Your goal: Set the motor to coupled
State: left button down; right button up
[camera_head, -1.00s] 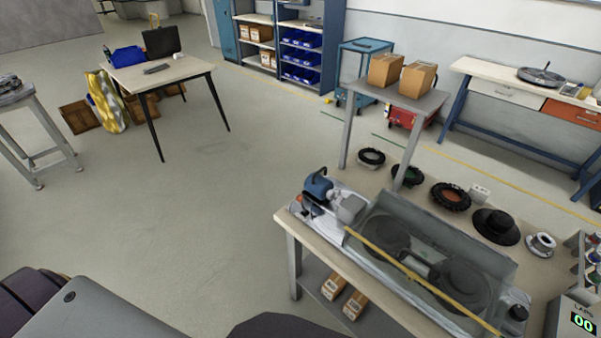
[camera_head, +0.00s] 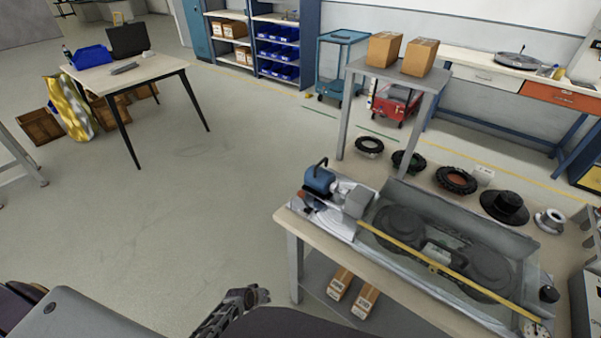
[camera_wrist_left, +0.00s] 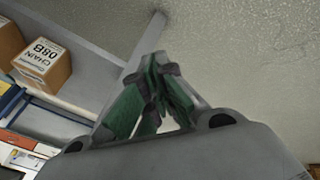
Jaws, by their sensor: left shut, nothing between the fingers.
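The motor (camera_head: 319,179), a blue unit with a dark handle, sits at the near left end of the bench in the head view. A grey block (camera_head: 357,201) stands beside it, at the end of the long machine with two dark discs under a clear cover (camera_head: 440,207). Whether the motor touches its coupling is too small to tell. My left gripper (camera_head: 258,294) is low, left of the bench's near leg and apart from the motor. In the left wrist view its green-padded fingers (camera_wrist_left: 155,75) meet at the tips, shut and empty. My right gripper is not in view.
The bench (camera_head: 283,218) has a lower shelf with two cartons (camera_head: 352,291); a carton labelled CHAIN (camera_wrist_left: 42,64) shows in the wrist view. A yellow bar (camera_head: 430,263) runs along the machine. Several rings lie behind it. The floor (camera_head: 190,220) left of the bench is clear.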

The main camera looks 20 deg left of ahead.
pick_arm(q)
jog(key=w+a+r+n+t+h+b, duration=0.25)
jog(key=w+r+n+t+b, duration=0.4)
jog(key=w+r, duration=1.4)
jog(key=w+r+t+h+b, duration=0.1)
jog(key=r+b, duration=0.3)
jog(key=r, duration=0.8)
jog(key=w+a+r+m+t+h+b, duration=0.1)
jog(key=w+r+h+b, duration=0.3)
jog(key=r, duration=0.8)
jog(key=shift+w+a+r+t+h+b, duration=0.15)
jog(key=shift+w+r+t+h+b, duration=0.2)
jog(key=shift+t, duration=0.3)
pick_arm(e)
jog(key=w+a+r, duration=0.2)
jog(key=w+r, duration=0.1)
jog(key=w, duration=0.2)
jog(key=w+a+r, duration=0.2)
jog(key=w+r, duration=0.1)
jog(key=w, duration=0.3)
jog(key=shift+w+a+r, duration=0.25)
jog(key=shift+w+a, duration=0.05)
